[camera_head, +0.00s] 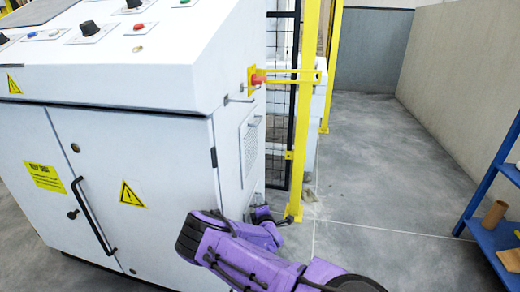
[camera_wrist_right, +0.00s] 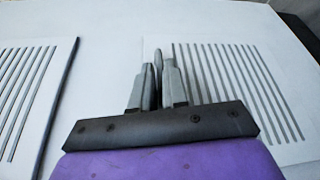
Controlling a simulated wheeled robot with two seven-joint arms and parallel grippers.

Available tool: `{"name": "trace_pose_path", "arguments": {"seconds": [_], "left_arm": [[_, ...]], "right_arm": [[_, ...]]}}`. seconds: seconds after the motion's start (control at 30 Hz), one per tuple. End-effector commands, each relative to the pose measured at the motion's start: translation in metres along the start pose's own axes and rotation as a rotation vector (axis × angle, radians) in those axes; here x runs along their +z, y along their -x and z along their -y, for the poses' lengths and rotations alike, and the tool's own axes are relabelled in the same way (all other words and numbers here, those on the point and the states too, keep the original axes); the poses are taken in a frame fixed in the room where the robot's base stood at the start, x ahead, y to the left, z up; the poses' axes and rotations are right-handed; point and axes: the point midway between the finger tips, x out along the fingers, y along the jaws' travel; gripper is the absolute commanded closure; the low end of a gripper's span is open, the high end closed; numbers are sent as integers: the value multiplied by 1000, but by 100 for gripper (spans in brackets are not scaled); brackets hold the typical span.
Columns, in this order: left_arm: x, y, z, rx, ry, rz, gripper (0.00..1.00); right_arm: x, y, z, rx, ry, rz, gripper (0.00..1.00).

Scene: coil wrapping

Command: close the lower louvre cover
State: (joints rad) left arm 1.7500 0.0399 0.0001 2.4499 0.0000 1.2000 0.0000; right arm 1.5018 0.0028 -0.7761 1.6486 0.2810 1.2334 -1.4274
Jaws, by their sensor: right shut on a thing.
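My right gripper (camera_head: 262,214) is low beside the side wall of the white cabinet, near the floor. In the right wrist view its fingers (camera_wrist_right: 157,88) are close together on a thin grey edge or handle (camera_wrist_right: 158,62) at the left side of a louvred cover (camera_wrist_right: 240,85). This cover looks nearly flush with the white wall; a small gap cannot be ruled out. It appears to be the lower louvre cover, which my arm and the cabinet hide in the head view. My left gripper is out of view.
Another louvred panel (camera_wrist_right: 22,85) with a dark edge bar lies left in the wrist view. The upper louvre (camera_head: 250,145) shows on the cabinet side (camera_head: 228,150). A yellow post (camera_head: 303,110) stands close by. A blue shelf (camera_head: 495,235) is at right, with clear floor between.

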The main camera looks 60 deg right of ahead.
Motion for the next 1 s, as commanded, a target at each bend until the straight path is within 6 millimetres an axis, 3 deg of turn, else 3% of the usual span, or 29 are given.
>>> {"name": "trace_pose_path", "arguments": {"seconds": [0.07,0.1,0.13,0.47,0.57,0.8,1.0], "left_arm": [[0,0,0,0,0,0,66],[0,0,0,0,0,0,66],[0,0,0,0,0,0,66],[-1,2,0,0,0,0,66],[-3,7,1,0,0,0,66],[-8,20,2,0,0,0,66],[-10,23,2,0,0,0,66]], "right_arm": [[-2,-1,-2,6,-3,-4,100],[-3,-2,-3,6,-4,-5,73],[-3,-2,-3,6,-4,-5,65],[-2,3,-2,3,-2,-3,65],[-2,18,-3,1,-1,-4,65],[-3,75,-4,2,-2,-6,65],[-2,102,-2,3,-3,-5,65]]}}
